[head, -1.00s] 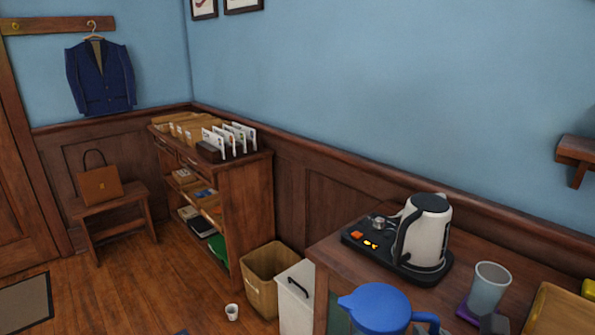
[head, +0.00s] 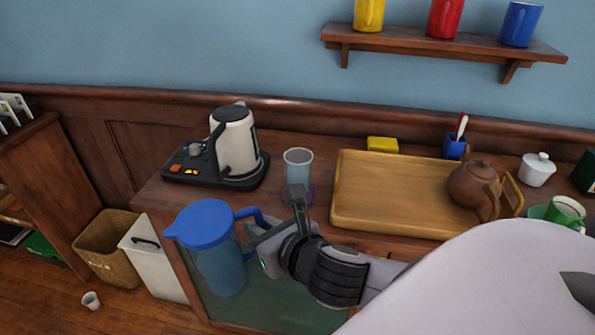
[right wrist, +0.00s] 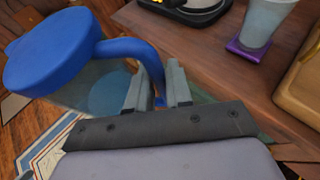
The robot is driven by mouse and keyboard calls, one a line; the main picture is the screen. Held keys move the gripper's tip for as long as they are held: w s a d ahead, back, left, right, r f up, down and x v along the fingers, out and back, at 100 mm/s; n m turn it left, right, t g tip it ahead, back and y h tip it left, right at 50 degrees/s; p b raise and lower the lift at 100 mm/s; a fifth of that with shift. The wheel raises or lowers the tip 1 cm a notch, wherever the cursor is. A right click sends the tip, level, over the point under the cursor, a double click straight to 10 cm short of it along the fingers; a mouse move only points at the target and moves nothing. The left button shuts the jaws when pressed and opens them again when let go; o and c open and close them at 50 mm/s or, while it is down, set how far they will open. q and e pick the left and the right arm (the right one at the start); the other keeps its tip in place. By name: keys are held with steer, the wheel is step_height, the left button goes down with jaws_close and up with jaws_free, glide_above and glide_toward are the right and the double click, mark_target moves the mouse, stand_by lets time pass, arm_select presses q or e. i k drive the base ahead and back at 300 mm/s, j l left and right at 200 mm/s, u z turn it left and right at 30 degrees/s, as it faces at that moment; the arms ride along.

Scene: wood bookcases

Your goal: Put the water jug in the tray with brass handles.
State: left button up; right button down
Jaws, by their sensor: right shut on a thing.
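The water jug (head: 222,268) has a blue lid, a blue handle and a clear bluish body. My right gripper (head: 258,231) is shut on its handle and holds it in front of the counter's left front edge, roughly upright. The right wrist view shows the jug's lid (right wrist: 48,50) and the handle between the fingers (right wrist: 160,90). The wooden tray (head: 375,192) lies on the counter to the right of the jug. A brown teapot (head: 474,185) stands at its right end by a brass-coloured handle (head: 513,192). My left gripper is not in view.
A tumbler (head: 298,165) on a purple coaster stands between kettle (head: 235,142) and tray. A yellow block (head: 382,145) and a blue cup (head: 454,146) are behind the tray. The tray's left and middle are bare. A mug shelf (head: 420,40) hangs above.

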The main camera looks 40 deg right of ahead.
mark_target(394, 192)
steer(key=k+l, duration=0.2)
steer(key=l, duration=0.2)
steer(key=k+l, duration=0.25)
steer(key=l, duration=0.15)
steer(key=k+l, duration=0.2)
steer(key=l, duration=0.2)
steer(key=l+u, duration=0.05)
